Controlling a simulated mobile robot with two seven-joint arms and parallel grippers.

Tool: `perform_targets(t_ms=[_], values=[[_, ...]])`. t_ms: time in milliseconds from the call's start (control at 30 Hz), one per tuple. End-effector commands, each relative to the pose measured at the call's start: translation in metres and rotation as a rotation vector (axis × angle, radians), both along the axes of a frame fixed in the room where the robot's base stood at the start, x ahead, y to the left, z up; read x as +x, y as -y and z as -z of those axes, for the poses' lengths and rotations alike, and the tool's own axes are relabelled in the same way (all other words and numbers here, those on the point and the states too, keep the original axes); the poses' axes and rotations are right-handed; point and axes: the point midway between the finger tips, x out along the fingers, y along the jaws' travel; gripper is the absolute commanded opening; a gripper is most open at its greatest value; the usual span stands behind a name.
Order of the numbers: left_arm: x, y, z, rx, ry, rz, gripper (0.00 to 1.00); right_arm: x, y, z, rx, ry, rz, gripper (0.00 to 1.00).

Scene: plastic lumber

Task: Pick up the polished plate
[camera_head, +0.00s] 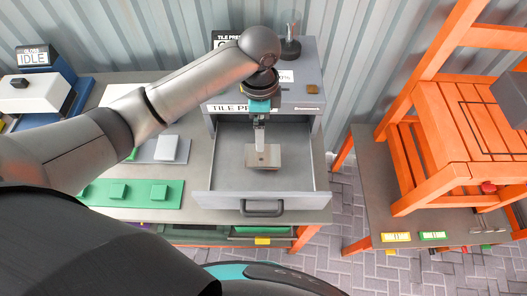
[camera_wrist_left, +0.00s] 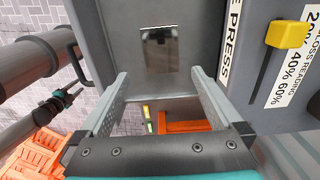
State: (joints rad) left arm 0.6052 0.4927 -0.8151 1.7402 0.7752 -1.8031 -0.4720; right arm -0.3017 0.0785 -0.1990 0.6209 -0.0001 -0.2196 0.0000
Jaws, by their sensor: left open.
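The polished plate (camera_head: 263,157) is a small, shiny, squarish metal plate lying on the floor of the open grey drawer (camera_head: 225,180). It also shows in the left wrist view (camera_wrist_left: 160,47), mirror-like, ahead of the fingers. My left gripper (camera_head: 259,148) comes down from above over the plate, and its fingers hide part of it. In the left wrist view my left gripper (camera_wrist_left: 160,75) is open, with nothing between its fingers. They seem apart from the plate. At the left of that view a small dark and teal part looks like my right gripper (camera_wrist_left: 62,101); its jaws are unclear.
The drawer front with its handle (camera_head: 262,208) faces me. The tile press cabinet (camera_head: 307,70) stands behind the drawer. Green tiles lie on a green board (camera_head: 140,192) at left. An orange chair (camera_head: 460,150) stands on a bench at right.

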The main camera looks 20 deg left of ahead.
Motion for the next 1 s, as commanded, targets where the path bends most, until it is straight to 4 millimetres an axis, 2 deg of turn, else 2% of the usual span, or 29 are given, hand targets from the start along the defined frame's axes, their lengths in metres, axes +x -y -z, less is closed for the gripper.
perform_targets(t_ms=[100,300,567,800,1000], values=[[-0.001,0.000,0.029,0.000,-0.004,-0.002,1.00,-0.004,-0.003,0.003,0.004,-0.007,0.002,0.50],[0.000,0.000,0.061,-0.001,-0.001,-0.002,1.00,-0.004,-0.003,0.005,0.004,-0.007,0.001,0.50],[0.000,0.000,0.078,0.000,-0.001,-0.001,1.00,-0.002,-0.003,0.006,0.003,-0.005,0.001,0.50],[0.001,-0.001,0.112,0.000,0.000,-0.002,1.00,0.000,0.001,0.008,-0.001,-0.002,-0.001,0.50],[0.001,-0.001,0.122,0.000,0.002,0.000,1.00,0.000,0.001,0.008,-0.002,-0.001,-0.002,0.50]])
